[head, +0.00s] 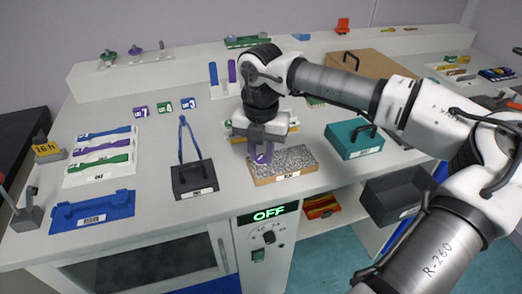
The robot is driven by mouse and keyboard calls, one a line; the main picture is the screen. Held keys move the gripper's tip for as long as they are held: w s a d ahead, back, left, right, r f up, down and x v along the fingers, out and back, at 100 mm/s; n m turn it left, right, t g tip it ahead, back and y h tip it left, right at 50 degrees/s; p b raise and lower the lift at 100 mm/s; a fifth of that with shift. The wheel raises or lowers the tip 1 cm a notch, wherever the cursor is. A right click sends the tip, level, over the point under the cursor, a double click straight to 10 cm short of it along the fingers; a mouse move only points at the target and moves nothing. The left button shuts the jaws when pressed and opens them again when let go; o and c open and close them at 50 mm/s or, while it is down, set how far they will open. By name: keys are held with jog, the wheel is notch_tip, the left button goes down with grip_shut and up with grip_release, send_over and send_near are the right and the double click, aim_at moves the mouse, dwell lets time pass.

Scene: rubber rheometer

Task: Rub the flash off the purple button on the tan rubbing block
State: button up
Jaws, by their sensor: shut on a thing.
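The tan rubbing block (297,158) lies near the front edge of the bench, with a speckled grey top and a label on its tan front side. My gripper (261,150) points down over the left part of the block. It is shut on the purple button (262,157), which shows as a small purple patch low between the fingers. The button is at or just above the block's top; I cannot tell whether they touch. The flash on the button is too small to make out.
A dark box with a blue cord (194,179) stands left of the block, and a teal box (353,139) stands to its right. A blue tray (92,212) lies at the front left. A panel reading OFF (269,213) is below the bench edge.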

aim_at(302, 155)
jog(key=shift+f+b, duration=0.6)
jog(key=shift+b, duration=0.2)
dwell(2.0)
